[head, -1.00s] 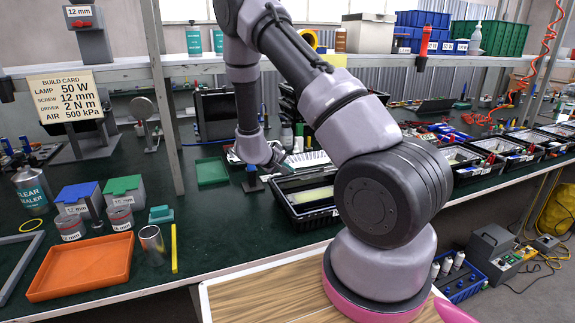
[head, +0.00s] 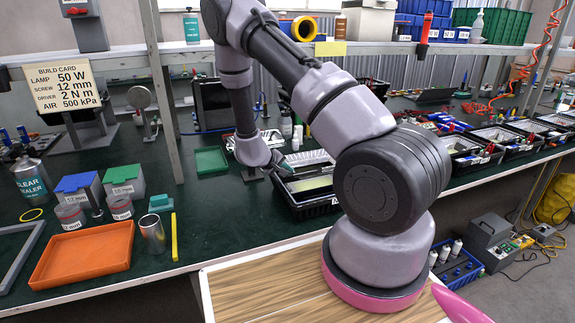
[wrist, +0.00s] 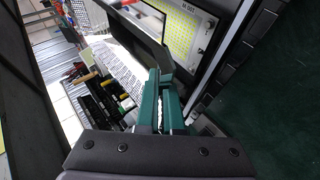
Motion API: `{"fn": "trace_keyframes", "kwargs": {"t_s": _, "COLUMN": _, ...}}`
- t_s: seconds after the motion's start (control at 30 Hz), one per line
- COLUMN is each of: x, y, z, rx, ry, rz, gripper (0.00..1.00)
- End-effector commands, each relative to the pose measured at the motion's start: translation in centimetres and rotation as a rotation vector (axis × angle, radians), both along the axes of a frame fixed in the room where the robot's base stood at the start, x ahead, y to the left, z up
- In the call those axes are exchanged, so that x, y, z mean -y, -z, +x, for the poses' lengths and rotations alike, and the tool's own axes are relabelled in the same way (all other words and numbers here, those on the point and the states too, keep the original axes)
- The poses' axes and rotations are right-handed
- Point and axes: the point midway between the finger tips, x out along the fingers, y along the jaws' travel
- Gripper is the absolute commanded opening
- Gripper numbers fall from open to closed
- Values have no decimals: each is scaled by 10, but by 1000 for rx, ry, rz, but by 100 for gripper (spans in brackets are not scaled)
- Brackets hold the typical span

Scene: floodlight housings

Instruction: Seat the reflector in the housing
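The housing (head: 312,205) is a black open box on the green bench in front of my arm, with a pale yellow panel inside. In the wrist view the housing's dark frame (wrist: 228,50) holds a yellow dotted light panel (wrist: 184,33), at the top. My gripper (wrist: 161,78) has teal fingers, close together, beside the housing's near edge. A thin pale strip shows between them; I cannot tell whether it is held. In the head view my gripper (head: 281,165) is small and partly hidden at the housing's left end. I cannot make out the reflector for certain.
A green tray (head: 211,161) lies left of my gripper. An orange tray (head: 84,256), cans and lidded boxes stand farther left. A shelf post (head: 165,100) rises behind.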

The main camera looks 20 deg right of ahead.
Motion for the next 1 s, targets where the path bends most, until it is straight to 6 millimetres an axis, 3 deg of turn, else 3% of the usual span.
{"fn": "trace_keyframes", "kwargs": {"t_s": 0.3, "x": 0, "y": 12, "z": 0, "rx": 0, "ry": -1, "rz": 0, "gripper": 0}}
{"fn": "trace_keyframes", "kwargs": {"t_s": 1.0, "x": 1, "y": 12, "z": 0, "rx": 0, "ry": 0, "rz": 0, "gripper": 0}}
